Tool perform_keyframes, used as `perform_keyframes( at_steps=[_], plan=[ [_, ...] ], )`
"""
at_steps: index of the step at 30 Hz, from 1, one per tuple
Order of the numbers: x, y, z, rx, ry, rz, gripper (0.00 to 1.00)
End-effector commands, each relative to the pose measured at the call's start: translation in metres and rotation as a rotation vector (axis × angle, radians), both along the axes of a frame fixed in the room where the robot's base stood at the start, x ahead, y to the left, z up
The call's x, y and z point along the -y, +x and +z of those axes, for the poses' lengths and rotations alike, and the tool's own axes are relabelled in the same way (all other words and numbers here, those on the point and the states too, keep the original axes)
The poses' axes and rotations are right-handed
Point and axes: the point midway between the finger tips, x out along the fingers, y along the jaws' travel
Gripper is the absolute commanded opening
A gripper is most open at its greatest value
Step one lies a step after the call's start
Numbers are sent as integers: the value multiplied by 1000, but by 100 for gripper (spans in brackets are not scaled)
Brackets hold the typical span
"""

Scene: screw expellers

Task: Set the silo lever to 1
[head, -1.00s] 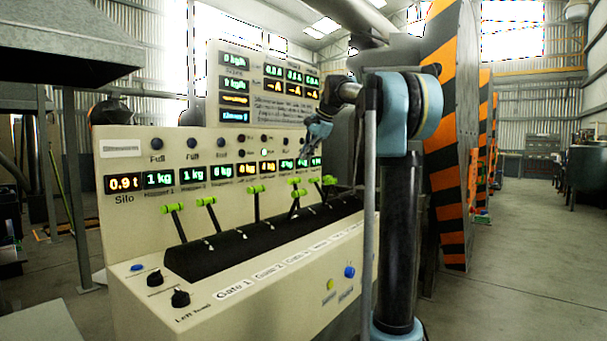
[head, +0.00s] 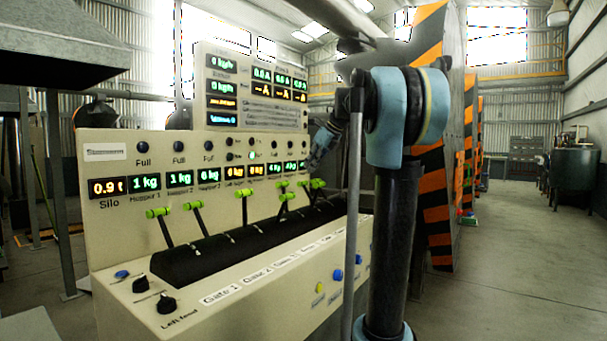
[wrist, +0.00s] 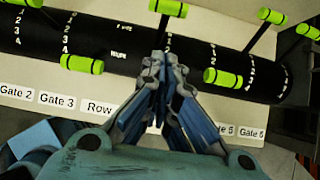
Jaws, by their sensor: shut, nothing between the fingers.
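The control console (head: 110,245) has a row of levers with bright green handles along a black ribbed drum (head: 185,262). Two handles (head: 157,212) stand at the left, and several more (head: 287,196) cluster to the right. The Silo display (head: 107,187) reads 0.9 t. In the wrist view, my gripper (wrist: 160,65) is shut and empty, its tips over the drum, below a green handle (wrist: 168,7). Another green handle (wrist: 82,63) is left of the tips and one (wrist: 222,77) is right. The label below my fingers is hidden, and I cannot tell which lever is the silo one.
Neighbouring levers stand close on both sides. A striped orange and black machine (head: 430,165) stands behind my arm. Open floor (head: 520,260) lies at the right.

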Motion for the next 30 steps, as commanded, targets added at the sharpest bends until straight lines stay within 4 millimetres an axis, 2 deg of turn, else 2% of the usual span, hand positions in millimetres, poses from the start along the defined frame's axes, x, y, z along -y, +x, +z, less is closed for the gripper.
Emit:
perform_keyframes(
  at_steps=[15,21,30],
  plan=[
    [-41,34,-72,1,-1,4,0],
    [-61,51,-74,1,-1,4,0],
    [-70,58,-76,1,-1,2,0]
  ],
)
